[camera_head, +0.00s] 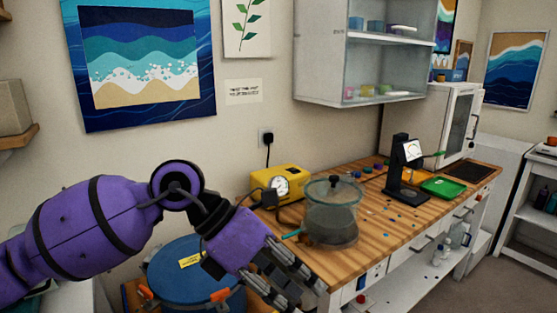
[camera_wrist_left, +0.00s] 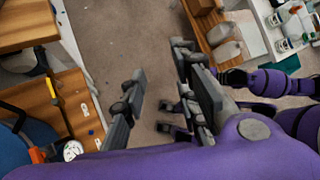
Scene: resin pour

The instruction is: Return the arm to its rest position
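My left arm reaches in from the left in the head view. Its gripper (camera_head: 285,283) hangs over the front left of the wooden bench, in front of the glass vacuum chamber (camera_head: 331,215) and beside the blue drum (camera_head: 190,270). In the left wrist view the left gripper (camera_wrist_left: 165,85) shows two fingers spread apart, with only floor between them; it is empty. My right arm is outside the head view. Purple and dark parts of it (camera_wrist_left: 265,82) show at the right of the wrist view, where its fingers are partly hidden.
A yellow pump (camera_head: 277,184) with a gauge stands behind the chamber. A black stand (camera_head: 405,170) and a green tray (camera_head: 443,188) are farther along the bench (camera_head: 385,228). A glass-fronted cabinet (camera_head: 365,60) hangs above. Open floor shows in the wrist view.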

